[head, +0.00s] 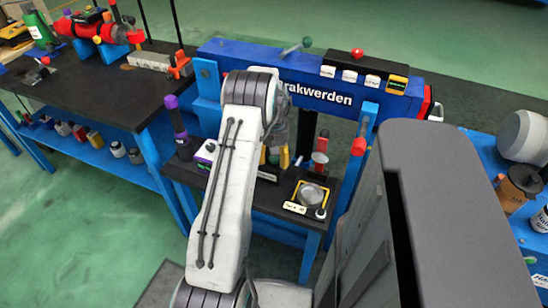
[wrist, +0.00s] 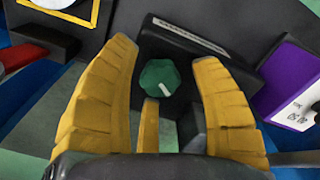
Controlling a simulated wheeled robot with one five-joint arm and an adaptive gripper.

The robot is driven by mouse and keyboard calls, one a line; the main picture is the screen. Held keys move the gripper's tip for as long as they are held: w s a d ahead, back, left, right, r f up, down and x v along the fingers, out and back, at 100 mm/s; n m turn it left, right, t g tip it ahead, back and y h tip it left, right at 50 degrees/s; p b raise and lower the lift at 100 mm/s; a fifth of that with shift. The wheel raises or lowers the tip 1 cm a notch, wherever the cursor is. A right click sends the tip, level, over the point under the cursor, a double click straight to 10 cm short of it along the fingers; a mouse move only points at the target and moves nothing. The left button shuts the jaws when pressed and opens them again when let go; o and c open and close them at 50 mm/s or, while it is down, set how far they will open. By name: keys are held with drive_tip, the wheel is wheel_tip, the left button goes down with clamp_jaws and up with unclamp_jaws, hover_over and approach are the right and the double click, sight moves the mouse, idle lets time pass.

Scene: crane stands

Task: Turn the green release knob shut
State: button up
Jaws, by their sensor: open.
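The green release knob (wrist: 160,80) is round with a lobed edge and a white pointer mark. It sits on a dark block (wrist: 185,48) in the wrist view, and the mark points down and slightly right. My gripper (wrist: 164,56) is open, its yellow fingers on the left and right of the knob. A gap shows between each finger and the knob; I cannot tell how deep the fingertips reach. In the head view my arm hides the knob, and only a little yellow of my gripper (head: 268,157) shows.
A purple-faced box (wrist: 295,85) stands close to the right finger. A yellow-framed round dish (head: 312,195) lies on the dark shelf in the head view. A blue beam (head: 240,52) crosses above the shelf, and a purple-topped post (head: 176,120) stands at left.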

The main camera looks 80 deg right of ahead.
drive_tip(key=shift+c, duration=0.2)
clamp_jaws()
idle(0.4)
drive_tip(key=m, duration=0.5)
drive_tip(key=shift+m+b, duration=0.3)
drive_tip(key=shift+m, duration=0.1)
drive_tip(key=shift+a+m, duration=0.1)
drive_tip(key=shift+m, duration=2.2)
drive_tip(key=shift+f, duration=0.1)
